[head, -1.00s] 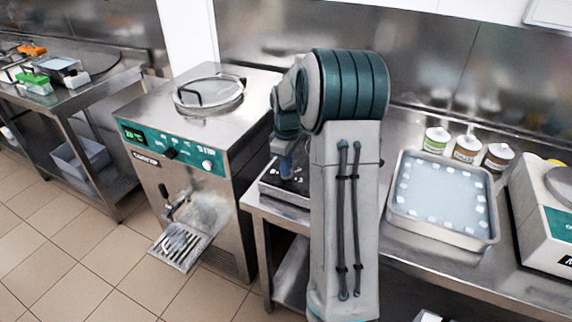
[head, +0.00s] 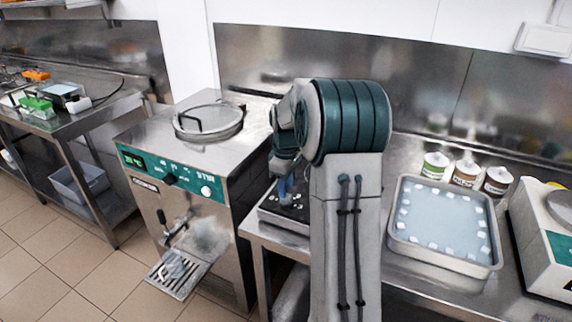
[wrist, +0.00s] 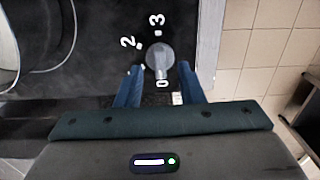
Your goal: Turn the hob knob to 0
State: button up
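The hob knob (wrist: 158,55) is a round grey knob on the dark hob (wrist: 85,50), near the hob's edge. White marks 2, 3 and 0 show around it, with 0 on the side nearest my gripper. My gripper (wrist: 160,70) is open, with one blue fingertip at each side of the knob's near part. I cannot tell whether the fingers touch it. The knob seems to point toward 0, but its exact angle is hard to read. In the head view my gripper (head: 286,188) is low over the hob (head: 283,217), and my arm hides much of it.
A round vessel or lid (wrist: 8,45) stands on the hob at left in the wrist view. A batch freezer (head: 190,165) stands left of the hob in the head view. A steel tray (head: 445,258) and several tubs (head: 465,172) are to the right.

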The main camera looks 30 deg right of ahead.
notch_tip(320, 180, up, 11)
jog(key=shift+r, duration=0.15)
dwell(0.6)
jog(key=s+a+f+m+t, duration=0.1)
jog(key=s+a+m, duration=0.1)
jog(key=s+a, duration=0.3)
jog(key=s+a+f+m+t, duration=0.1)
jog(key=s+a, duration=0.5)
jog(key=s, duration=0.6)
jog(key=s+a+f+m+t, duration=0.1)
jog(key=s+a+f+m, duration=0.2)
jog(key=s, duration=0.6)
jog(key=a+m, duration=0.1)
jog(key=a, duration=0.1)
jog(key=shift+a+m, duration=0.3)
jog(key=shift+m, duration=0.1)
